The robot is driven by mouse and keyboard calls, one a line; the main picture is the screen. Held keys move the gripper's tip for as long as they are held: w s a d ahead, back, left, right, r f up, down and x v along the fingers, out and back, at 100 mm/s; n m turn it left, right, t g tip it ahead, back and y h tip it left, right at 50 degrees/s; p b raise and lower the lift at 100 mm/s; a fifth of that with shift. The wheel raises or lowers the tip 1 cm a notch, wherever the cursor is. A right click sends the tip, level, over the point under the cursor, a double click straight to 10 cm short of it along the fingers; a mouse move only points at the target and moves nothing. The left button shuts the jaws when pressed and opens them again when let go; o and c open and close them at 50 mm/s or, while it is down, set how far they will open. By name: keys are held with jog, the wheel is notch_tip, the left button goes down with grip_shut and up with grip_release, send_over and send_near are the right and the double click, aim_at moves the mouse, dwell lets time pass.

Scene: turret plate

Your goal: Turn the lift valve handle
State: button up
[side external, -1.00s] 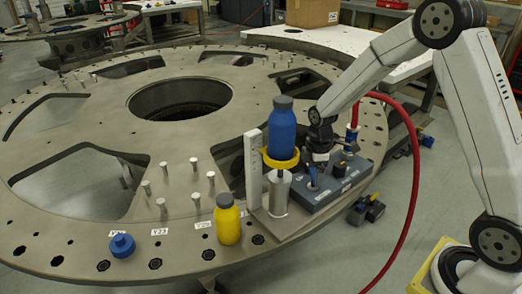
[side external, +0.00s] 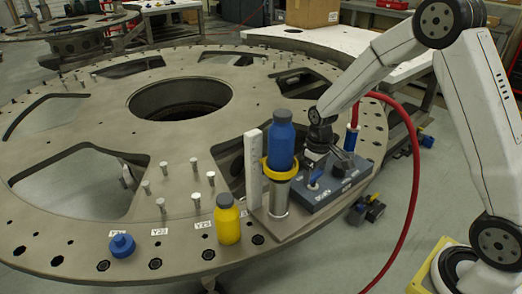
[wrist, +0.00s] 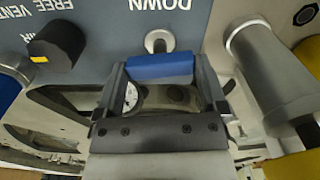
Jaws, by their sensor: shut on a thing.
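The blue lift valve handle (wrist: 160,70) sits between the two fingers of my gripper (wrist: 160,76) in the wrist view, below the word DOWN on the valve box. My gripper is shut on it. In the side view my gripper (side external: 318,160) is over the grey-blue valve box (side external: 333,190), with the handle (side external: 315,180) just under it and partly hidden. Left of the box, a blue bottle (side external: 281,145) stands in a yellow ring (side external: 280,172) on top of a metal lift cylinder (side external: 279,196).
A white upright scale (side external: 254,170) stands beside the cylinder. A yellow bottle (side external: 228,220) and a blue knob (side external: 122,245) stand on the big metal turret plate (side external: 110,130). A red hose (side external: 415,150) loops right of the box. A black knob (wrist: 57,46) shows near the gripper.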

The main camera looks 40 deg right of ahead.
aim_at(315, 174)
jog(key=shift+m, duration=0.7)
jog(key=o, duration=0.9)
jog(key=shift+r, duration=3.95)
jog(key=s+a+t, duration=0.1)
jog(key=s+a, duration=0.1)
jog(key=s, duration=0.2)
jog(key=s+a+f, duration=0.1)
jog(key=s+a, duration=0.2)
jog(key=s, duration=0.2)
jog(key=s+a+f+t, duration=0.1)
jog(key=s+a, duration=0.1)
jog(key=s, duration=0.3)
jog(key=shift+a+t, duration=0.2)
jog(key=shift+t, duration=0.1)
